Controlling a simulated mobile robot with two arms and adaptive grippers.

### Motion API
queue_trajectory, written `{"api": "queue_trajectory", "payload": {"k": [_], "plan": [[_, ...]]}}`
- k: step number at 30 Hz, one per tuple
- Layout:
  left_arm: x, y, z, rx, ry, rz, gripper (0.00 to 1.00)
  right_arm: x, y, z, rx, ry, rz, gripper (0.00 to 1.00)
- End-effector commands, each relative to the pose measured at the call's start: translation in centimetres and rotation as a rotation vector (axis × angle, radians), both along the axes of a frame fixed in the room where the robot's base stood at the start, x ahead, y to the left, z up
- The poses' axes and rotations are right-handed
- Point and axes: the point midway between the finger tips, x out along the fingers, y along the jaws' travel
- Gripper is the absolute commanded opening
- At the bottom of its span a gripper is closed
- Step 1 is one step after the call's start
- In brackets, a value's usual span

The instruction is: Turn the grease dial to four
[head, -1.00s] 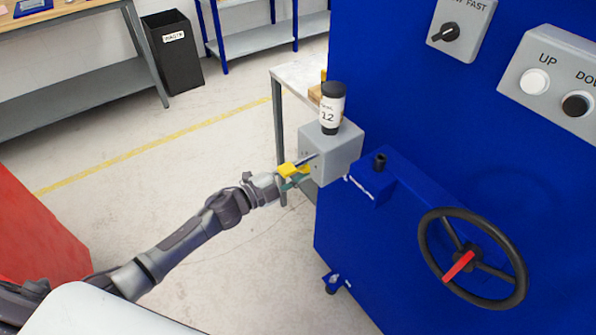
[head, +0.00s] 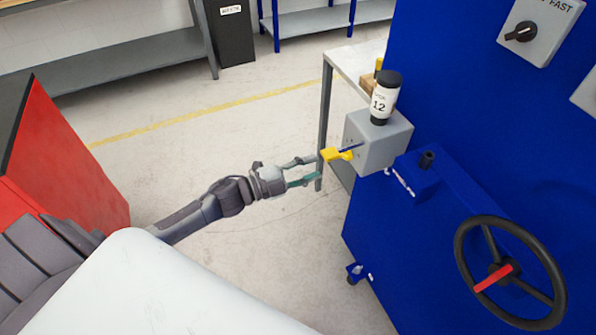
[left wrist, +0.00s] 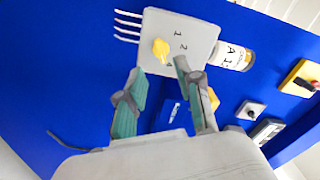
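The yellow grease dial (head: 337,154) sits on the side of a grey box (head: 384,146) fixed to the blue machine. My right gripper is out of view.
The blue machine (head: 425,255) carries a black handwheel (head: 463,270) and a speed knob (head: 522,31). A red cabinet (head: 70,165) is at the left. The floor between them is clear.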

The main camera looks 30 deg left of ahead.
Motion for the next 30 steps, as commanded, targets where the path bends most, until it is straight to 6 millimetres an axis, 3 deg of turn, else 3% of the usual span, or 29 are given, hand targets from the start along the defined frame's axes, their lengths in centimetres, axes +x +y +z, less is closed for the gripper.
{"api": "queue_trajectory", "payload": {"k": [3, 9, 25, 28, 30], "plan": [[-1.6, 1.2, -0.1, 0.0, 0.002, -0.001, 0.35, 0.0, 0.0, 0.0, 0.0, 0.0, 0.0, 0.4], [-2.8, 2.1, 0.0, 0.0, 0.0, -0.001, 0.35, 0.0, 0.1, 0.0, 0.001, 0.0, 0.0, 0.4], [-2.8, 2.2, -0.1, -0.001, 0.002, 0.001, 0.35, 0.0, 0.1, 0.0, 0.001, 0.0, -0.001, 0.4], [-2.7, 2.8, -1.4, -0.013, 0.034, 0.035, 0.35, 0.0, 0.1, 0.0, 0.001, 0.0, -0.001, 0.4], [-2.6, 3.9, -3.8, -0.033, 0.092, 0.096, 0.35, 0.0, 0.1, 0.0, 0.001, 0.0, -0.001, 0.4]]}}
